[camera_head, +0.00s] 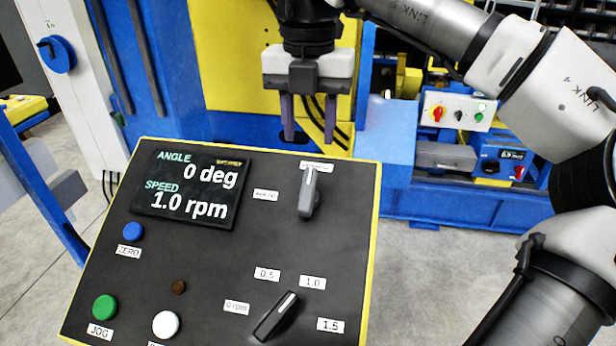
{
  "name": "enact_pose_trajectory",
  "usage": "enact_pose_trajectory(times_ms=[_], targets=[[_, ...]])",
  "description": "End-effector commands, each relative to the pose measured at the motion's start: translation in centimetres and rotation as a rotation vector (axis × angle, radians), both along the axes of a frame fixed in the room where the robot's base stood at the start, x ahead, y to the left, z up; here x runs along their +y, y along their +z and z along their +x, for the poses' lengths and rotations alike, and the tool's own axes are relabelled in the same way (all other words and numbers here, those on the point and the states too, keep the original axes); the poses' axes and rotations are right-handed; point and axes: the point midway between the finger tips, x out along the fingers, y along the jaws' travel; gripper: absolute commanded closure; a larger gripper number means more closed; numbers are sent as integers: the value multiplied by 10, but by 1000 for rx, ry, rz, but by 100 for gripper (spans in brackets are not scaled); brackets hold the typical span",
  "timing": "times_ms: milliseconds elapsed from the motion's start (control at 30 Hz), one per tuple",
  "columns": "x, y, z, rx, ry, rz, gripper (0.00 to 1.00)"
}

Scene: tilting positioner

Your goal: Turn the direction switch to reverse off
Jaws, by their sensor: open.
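The direction switch appears to be the grey upper knob (308,194) on the tilted black control panel (215,275). Its white-marked end points up at a small label (317,166), partly covered by the knob. Another small label (265,195) sits to its left; neither can be read clearly. My gripper (309,138) points down with its two fingers spread and nothing between them. It appears above and beyond the panel's top edge, apart from the knob.
The display (192,188) reads angle 0 deg and speed 1.0 rpm. A speed knob (275,317) points near 1.0. Blue (133,231), green (104,307) and white (166,324) buttons sit on the panel's left. Blue and yellow machinery (230,75) stands behind.

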Motion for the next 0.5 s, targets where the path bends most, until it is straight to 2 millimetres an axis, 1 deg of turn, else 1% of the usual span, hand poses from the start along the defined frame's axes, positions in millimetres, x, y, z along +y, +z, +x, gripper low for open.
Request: enact_pose_trajectory(times_ms=[100,300,400,500], targets=[[-1,-24,-1,4,3,2,58],[0,-66,0,2,4,4,58],[1,-84,-1,2,4,5,58],[0,-97,0,1,3,3,58]])
